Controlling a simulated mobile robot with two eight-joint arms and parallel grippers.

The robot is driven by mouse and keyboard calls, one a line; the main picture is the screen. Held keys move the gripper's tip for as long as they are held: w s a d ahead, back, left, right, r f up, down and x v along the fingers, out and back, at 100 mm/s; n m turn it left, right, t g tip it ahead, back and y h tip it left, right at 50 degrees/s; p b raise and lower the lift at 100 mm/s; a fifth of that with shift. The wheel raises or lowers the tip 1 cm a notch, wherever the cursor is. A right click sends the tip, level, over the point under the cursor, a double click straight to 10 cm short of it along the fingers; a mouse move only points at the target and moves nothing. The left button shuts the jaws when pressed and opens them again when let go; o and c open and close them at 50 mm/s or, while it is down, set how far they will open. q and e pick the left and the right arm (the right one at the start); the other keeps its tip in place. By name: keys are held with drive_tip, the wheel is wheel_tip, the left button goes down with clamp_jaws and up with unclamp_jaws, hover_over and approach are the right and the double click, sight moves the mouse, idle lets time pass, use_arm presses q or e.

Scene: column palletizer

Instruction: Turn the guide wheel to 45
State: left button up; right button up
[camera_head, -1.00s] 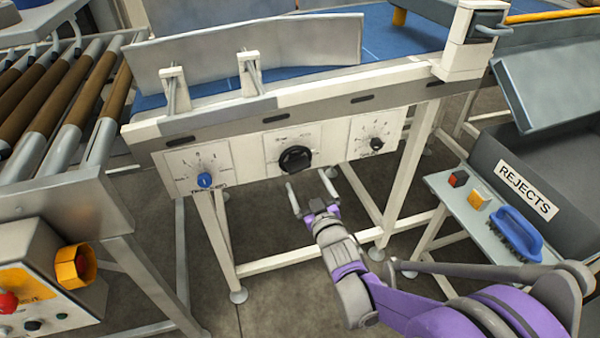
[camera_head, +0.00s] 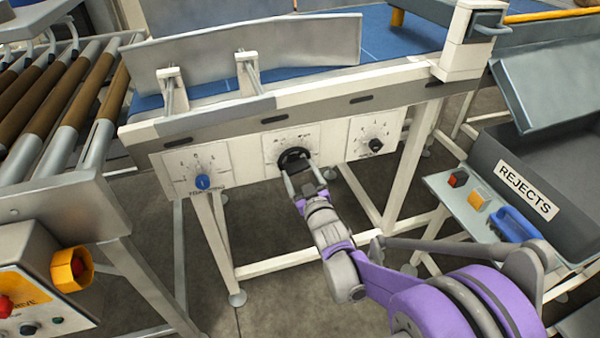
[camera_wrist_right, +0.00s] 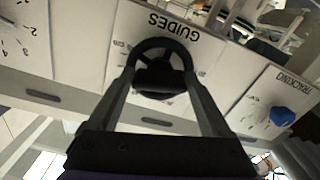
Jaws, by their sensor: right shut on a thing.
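The guide wheel (camera_head: 294,159) is a black handwheel on the middle white plate (camera_head: 272,147) of the conveyor's front panel. In the right wrist view the wheel (camera_wrist_right: 163,50) shows its rim and spokes under the upside-down word GUIDES. My right gripper (camera_head: 297,168) reaches it from below and is shut on the wheel, with one finger at each side of the rim. In the right wrist view the right gripper's fingers (camera_wrist_right: 164,82) frame the wheel. The dial marks are too small to read, and the fingers hide part of the wheel. My left gripper is not in view.
A blue tracking knob (camera_head: 203,182) is on the left plate, and a black knob (camera_head: 376,146) is on the right plate. A small shelf (camera_head: 447,190) with buttons and a blue brush (camera_head: 516,225) stands at right, beside the REJECTS bin (camera_head: 480,150). A control box (camera_head: 40,290) is at lower left.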

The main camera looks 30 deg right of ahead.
drive_tip(key=shift+c, duration=1.2)
drive_tip(key=shift+m+p, duration=0.4)
drive_tip(key=shift+m, duration=1.2)
drive_tip(key=o, duration=1.2)
drive_tip(key=shift+c, duration=0.2)
